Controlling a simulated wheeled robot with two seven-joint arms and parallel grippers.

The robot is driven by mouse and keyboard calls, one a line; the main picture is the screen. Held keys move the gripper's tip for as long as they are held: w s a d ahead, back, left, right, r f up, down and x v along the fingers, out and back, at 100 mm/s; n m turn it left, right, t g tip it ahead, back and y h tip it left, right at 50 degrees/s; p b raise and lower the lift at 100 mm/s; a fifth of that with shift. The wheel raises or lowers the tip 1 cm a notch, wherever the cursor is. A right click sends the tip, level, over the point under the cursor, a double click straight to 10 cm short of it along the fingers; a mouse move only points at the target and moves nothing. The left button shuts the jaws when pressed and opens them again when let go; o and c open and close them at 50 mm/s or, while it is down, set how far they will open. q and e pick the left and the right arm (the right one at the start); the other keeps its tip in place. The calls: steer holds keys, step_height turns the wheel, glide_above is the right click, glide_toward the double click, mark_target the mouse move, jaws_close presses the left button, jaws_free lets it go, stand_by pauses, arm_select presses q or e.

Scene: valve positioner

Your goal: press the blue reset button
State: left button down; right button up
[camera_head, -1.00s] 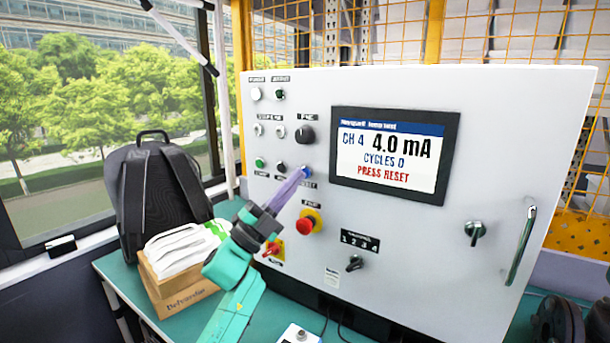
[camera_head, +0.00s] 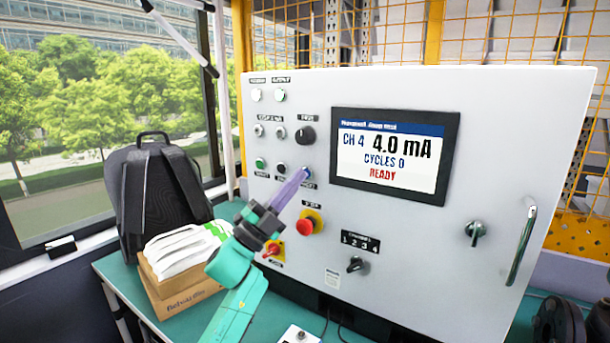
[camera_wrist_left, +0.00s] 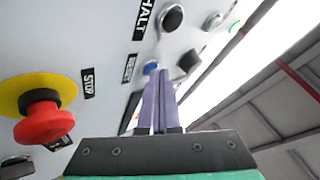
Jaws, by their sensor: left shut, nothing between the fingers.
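The blue reset button (camera_head: 307,173) is on the grey control panel (camera_head: 400,260), below and left of the screen. It also shows in the left wrist view (camera_wrist_left: 150,68), just beyond my fingertips. My left gripper (camera_head: 303,176) is shut and empty, its purple fingers pointing up at the button. The tips overlap the button's edge in the head view; I cannot tell whether they touch it. The screen (camera_head: 390,155) reads CH 4, 4.0 mA, CYCLES 0, READY. My right gripper is not in view.
A red stop button (camera_head: 308,222) on a yellow ring sits just below the fingers. A red-handled switch (camera_head: 271,249) is near my wrist. Black and green buttons (camera_head: 260,163) lie to the left. A backpack (camera_head: 160,195) and a box (camera_head: 180,285) stand left of the panel.

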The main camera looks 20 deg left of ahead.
arm_select(q)
steer(key=shift+s+a, duration=0.1)
steer(key=shift+s, duration=0.65)
steer(key=shift+s+a+b, duration=0.15)
steer(key=shift+s+a, duration=0.05)
steer(key=shift+s, duration=1.05)
steer(key=shift+s+a+b, duration=0.15)
steer(key=shift+s, duration=1.1)
